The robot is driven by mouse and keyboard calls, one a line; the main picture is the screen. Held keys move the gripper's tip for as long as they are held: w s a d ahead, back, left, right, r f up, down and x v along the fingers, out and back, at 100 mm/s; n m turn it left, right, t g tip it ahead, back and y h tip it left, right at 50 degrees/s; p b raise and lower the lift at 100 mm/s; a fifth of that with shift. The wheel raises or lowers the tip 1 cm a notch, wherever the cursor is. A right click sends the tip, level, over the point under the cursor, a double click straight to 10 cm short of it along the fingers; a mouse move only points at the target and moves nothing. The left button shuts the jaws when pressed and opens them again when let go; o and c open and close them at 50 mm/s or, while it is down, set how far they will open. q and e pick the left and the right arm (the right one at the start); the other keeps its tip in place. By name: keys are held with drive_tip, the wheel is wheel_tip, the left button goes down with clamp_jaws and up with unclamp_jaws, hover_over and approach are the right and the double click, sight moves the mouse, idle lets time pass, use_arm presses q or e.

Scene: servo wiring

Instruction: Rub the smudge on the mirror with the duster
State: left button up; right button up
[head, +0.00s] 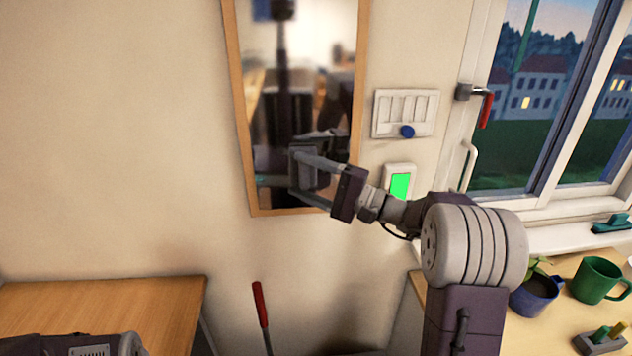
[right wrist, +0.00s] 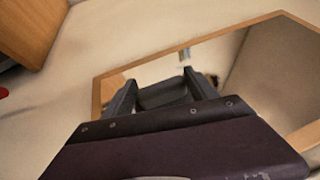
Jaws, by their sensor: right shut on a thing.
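The mirror (head: 310,85) hangs on the wall in a wooden frame, near the top middle of the head view. It also shows in the right wrist view (right wrist: 235,55). My right gripper (head: 293,175) is in front of the lower part of the mirror. It is shut on the duster (head: 308,172), a dark block between the fingers, which also shows in the right wrist view (right wrist: 163,96). I cannot tell whether the duster touches the glass. I cannot make out the smudge; the gripper and duster cover part of the lower glass. My left gripper is out of view.
A switch panel (head: 405,113) with a blue knob and a green-lit switch (head: 400,185) are right of the mirror. A window (head: 550,100) is further right. A wooden table (head: 100,305) is at lower left. A red-handled rod (head: 260,305) stands below the mirror.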

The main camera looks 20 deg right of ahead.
drive_tip(key=shift+w+a, duration=0.15)
drive_tip(key=shift+a, duration=0.4)
drive_tip(key=shift+a+f+b, duration=0.15)
drive_tip(key=shift+a+b, duration=0.3)
drive_tip(key=shift+b, duration=0.1)
drive_tip(key=a, duration=0.1)
drive_tip(key=b, duration=0.1)
drive_tip(key=a, duration=0.1)
drive_tip(key=shift+a+r, duration=0.25)
drive_tip(key=shift+a, duration=0.1)
